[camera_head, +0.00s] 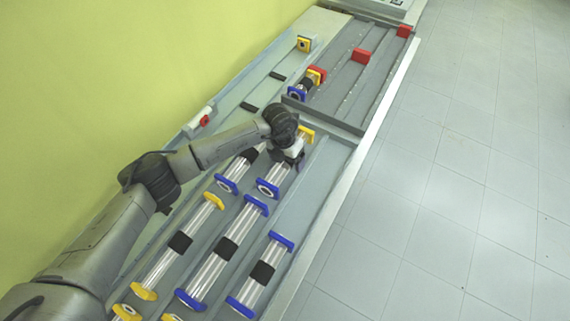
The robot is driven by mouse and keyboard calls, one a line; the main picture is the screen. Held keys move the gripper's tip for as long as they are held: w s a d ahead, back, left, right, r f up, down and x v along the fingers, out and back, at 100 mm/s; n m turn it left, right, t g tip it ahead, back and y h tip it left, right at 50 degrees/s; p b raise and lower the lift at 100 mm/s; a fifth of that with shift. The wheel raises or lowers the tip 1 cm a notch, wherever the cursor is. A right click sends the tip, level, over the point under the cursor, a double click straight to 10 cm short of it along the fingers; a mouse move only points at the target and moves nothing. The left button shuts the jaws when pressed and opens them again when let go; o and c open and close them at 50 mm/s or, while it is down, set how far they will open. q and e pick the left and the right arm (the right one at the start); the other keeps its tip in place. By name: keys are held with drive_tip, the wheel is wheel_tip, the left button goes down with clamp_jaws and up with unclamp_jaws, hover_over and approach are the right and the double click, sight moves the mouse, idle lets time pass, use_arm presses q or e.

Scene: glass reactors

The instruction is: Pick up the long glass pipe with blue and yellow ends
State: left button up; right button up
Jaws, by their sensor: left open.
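A glass pipe with a blue end (268,188) and a yellow end (306,134) lies on the grey bench, its middle mostly hidden by my left gripper (292,157). The gripper is open and above this pipe; I cannot tell whether it touches it. Just left lies another pipe with a blue near end (228,184) and a black band; its far end is hidden behind my arm. A shorter piece with a blue end (297,93) and a yellow end lies further back. My right gripper is not in view.
Nearer lie a pipe with yellow ends (180,243), a long pipe with blue ends (226,246) and a shorter blue-ended pipe (263,272). Red blocks (361,56) sit in the far section. A raised divider (325,117) crosses the bench. The tiled floor (460,200) at right is clear.

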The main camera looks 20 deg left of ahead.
use_arm(q)
drive_tip(key=shift+f, duration=0.1)
drive_tip(key=shift+c, duration=0.2)
drive_tip(key=c, duration=1.1)
